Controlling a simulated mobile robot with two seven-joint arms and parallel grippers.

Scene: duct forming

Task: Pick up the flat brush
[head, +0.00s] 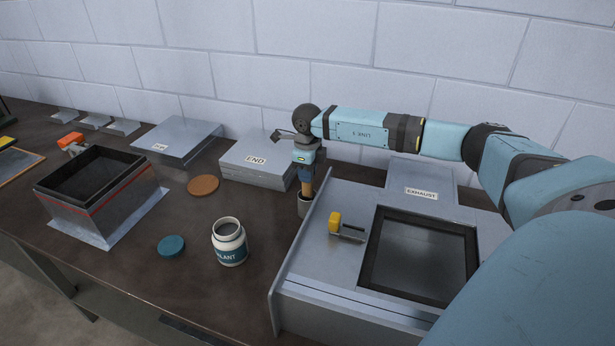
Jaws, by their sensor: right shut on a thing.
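My right gripper (306,178) points down behind the left part of the grey metal panel box. It is shut on a slim thing with a wood-brown part (305,173), which looks like the flat brush's handle. Below the fingers is a small grey cup (304,205), partly hidden by the box's raised edge. The brush's bristle end is not visible, so I cannot tell if it is still inside the cup. My left gripper is out of the picture.
The metal box (330,270) has a dark square opening and a yellow-handled tool (335,222). On the bench are an open sealant jar (229,243), teal lid (171,246), brown disc (203,186), END box (257,163) and open duct (105,205). Bench front is clear.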

